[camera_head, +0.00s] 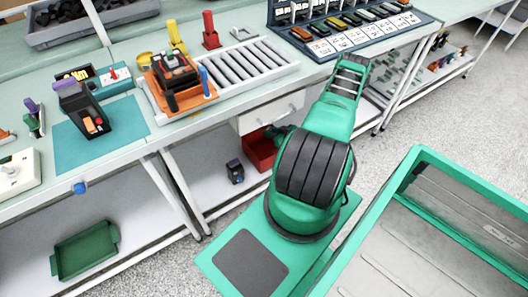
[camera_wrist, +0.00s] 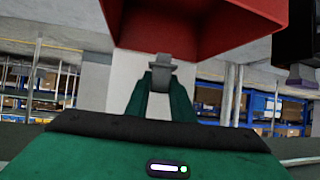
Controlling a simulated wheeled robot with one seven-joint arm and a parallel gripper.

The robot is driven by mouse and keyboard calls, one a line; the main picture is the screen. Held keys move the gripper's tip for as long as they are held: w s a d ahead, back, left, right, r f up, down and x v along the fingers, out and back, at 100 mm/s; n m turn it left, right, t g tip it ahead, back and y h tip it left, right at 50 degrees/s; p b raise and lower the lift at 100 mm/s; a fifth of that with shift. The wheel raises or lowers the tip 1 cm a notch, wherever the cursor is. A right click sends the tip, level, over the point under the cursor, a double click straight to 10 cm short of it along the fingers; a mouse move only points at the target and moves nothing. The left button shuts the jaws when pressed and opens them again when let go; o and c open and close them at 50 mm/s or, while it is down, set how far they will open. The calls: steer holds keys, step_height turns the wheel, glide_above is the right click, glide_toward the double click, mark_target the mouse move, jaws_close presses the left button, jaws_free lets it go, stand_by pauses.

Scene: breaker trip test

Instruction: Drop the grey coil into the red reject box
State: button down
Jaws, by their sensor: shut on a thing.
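The red reject box (camera_head: 259,152) is below the bench top, under the white drawer, partly hidden behind my arm. It also fills the top of the wrist view (camera_wrist: 210,30), with its dark inside showing. My gripper (camera_wrist: 160,68) is shut on a small grey piece, the grey coil (camera_wrist: 160,60), held between the green fingertips. The coil appears in front of or at the red box; whether it is over the opening is unclear. In the head view my gripper (camera_head: 278,132) is small and mostly hidden at the box, and the coil cannot be made out.
A dark breaker (camera_head: 235,171) with a purple part stands on the lower shelf left of the box. A green tray (camera_head: 85,250) lies on the shelf at left. Bench legs (camera_head: 184,190) stand near my arm.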

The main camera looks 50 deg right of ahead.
steer(key=c, duration=1.5)
jaws_free()
steer(key=shift+o, duration=0.2)
steer(key=shift+s, duration=0.1)
steer(key=v, duration=1)
steer(key=shift+s+r, duration=0.2)
steer(key=shift+s, duration=0.05)
